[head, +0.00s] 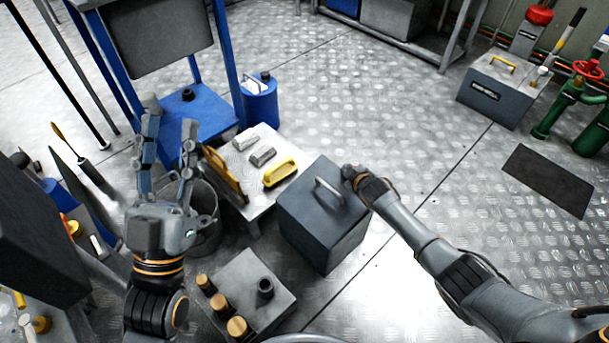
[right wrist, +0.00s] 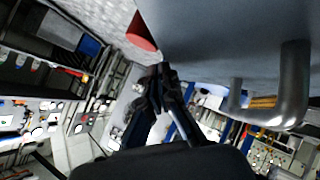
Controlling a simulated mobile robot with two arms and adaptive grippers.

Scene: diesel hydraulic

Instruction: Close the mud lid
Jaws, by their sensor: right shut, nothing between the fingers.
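A dark grey box (head: 325,240) stands on the floor in the middle of the head view. Its top is a flat lid (head: 305,205) with a curved metal handle (head: 328,190), and I see no open gap along its edges. The lid and handle (right wrist: 293,90) fill the upper right of the right wrist view. My right gripper (head: 350,173) is at the lid's right corner, beside the handle; whether it touches is unclear. It is shut and empty, and also shows in the right wrist view (right wrist: 163,72). My left gripper (head: 168,125) is open and empty, left of the box.
A low table (head: 238,160) with a yellow-handled tool (head: 281,172) stands left of the box. A grey block with cylinders (head: 245,290) is in front. A labelled grey box (head: 500,90) with a yellow handle stands at far right. The floor between is clear.

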